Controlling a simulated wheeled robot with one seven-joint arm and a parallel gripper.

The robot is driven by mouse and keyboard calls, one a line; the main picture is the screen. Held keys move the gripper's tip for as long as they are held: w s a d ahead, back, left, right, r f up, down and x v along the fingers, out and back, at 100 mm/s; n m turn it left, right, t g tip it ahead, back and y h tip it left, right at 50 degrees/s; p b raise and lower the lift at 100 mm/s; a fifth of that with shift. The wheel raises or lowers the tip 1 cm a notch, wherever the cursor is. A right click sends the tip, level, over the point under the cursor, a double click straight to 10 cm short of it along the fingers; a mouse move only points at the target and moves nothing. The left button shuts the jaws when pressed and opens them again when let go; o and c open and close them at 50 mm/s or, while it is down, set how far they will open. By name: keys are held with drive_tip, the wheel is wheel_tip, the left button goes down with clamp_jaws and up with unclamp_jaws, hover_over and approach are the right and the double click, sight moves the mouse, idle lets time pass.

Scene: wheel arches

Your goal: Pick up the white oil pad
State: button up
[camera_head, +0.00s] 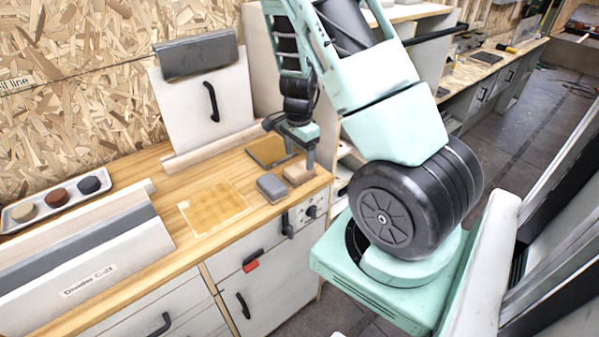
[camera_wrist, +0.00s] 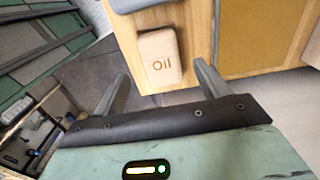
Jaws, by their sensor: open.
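The oil pad (camera_wrist: 160,61) is a cream to light-tan rounded block with "Oil" written on its top in the wrist view. In the head view the oil pad (camera_head: 299,173) lies flat near the right end of the wooden counter, beside a grey block. My gripper (camera_head: 300,158) is just above it, pointing down. In the wrist view my gripper (camera_wrist: 160,74) has its two fingers spread wide, with the pad beyond and between them. Nothing is held, and I see no contact with the pad.
The grey block (camera_head: 272,187) is close on the pad's left. A brown square plate (camera_head: 266,151) lies behind, and a yellowish square (camera_head: 214,206) is on the counter (camera_head: 178,252). A tray (camera_head: 54,205) with round pads and a divider panel (camera_head: 95,262) stand at left.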

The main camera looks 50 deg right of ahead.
sight(300, 167)
drive_tip(key=f, duration=0.2)
drive_tip(key=f+p, duration=0.1)
drive_tip(key=f, duration=0.2)
drive_tip(key=shift+d+f, duration=0.2)
drive_tip(key=shift+f, duration=0.1)
drive_tip(key=c, duration=1.2)
drive_tip(key=shift+o, duration=0.2)
drive_tip(key=shift+r, duration=0.15)
wheel_tip(300, 167, up, 10)
drive_tip(key=shift+f, duration=0.1)
